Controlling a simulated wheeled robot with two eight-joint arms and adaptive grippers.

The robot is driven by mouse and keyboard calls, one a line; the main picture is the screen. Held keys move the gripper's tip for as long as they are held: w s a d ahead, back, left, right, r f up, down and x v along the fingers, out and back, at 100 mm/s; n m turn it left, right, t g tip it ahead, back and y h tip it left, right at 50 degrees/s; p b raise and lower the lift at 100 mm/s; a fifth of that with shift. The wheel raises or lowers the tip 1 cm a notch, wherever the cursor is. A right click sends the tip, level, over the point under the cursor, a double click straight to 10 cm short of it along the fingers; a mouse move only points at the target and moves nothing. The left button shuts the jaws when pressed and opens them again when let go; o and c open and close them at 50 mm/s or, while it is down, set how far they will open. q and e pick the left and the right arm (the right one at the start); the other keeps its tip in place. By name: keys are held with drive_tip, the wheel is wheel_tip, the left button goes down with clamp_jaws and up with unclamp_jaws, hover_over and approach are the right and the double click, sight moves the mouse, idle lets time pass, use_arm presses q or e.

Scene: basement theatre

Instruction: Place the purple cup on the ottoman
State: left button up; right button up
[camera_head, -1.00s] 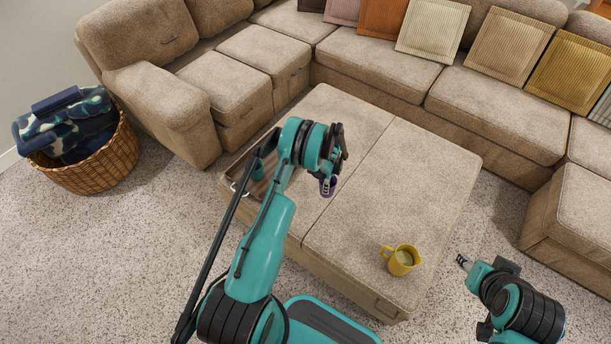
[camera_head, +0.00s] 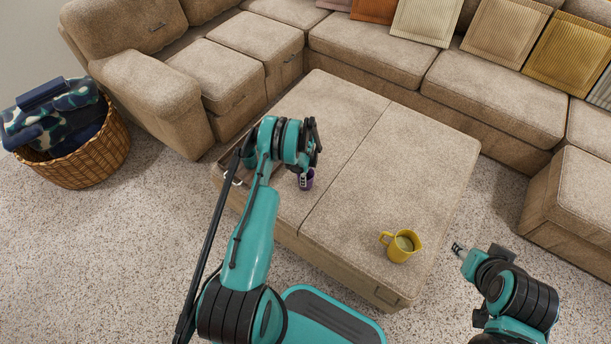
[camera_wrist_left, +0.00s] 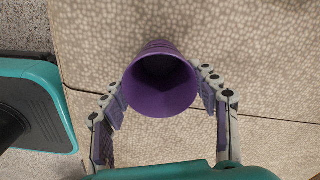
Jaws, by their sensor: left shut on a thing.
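The purple cup (camera_head: 307,181) is between the fingers of my left gripper (camera_head: 305,171), over the left half of the beige ottoman (camera_head: 400,180). In the left wrist view the purple cup (camera_wrist_left: 160,85) shows its round open mouth, and the fingers of my left gripper (camera_wrist_left: 162,92) close on it from both sides. The ottoman's patterned fabric (camera_wrist_left: 270,50) lies behind the cup. I cannot tell whether the cup's base touches it. My right gripper (camera_head: 458,249) is off the ottoman's front right side; its finger opening is too small to judge.
A yellow mug (camera_head: 402,246) stands on the ottoman's front right part. A wooden tray (camera_head: 236,180) is partly hidden behind my left arm. A sectional sofa (camera_head: 380,60) wraps the back. A wicker basket (camera_head: 85,162) with blankets stands left. The ottoman's right half is mostly clear.

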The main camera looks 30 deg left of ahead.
use_arm(q)
drive_tip(key=shift+f, duration=0.1)
drive_tip(key=o, duration=1.1)
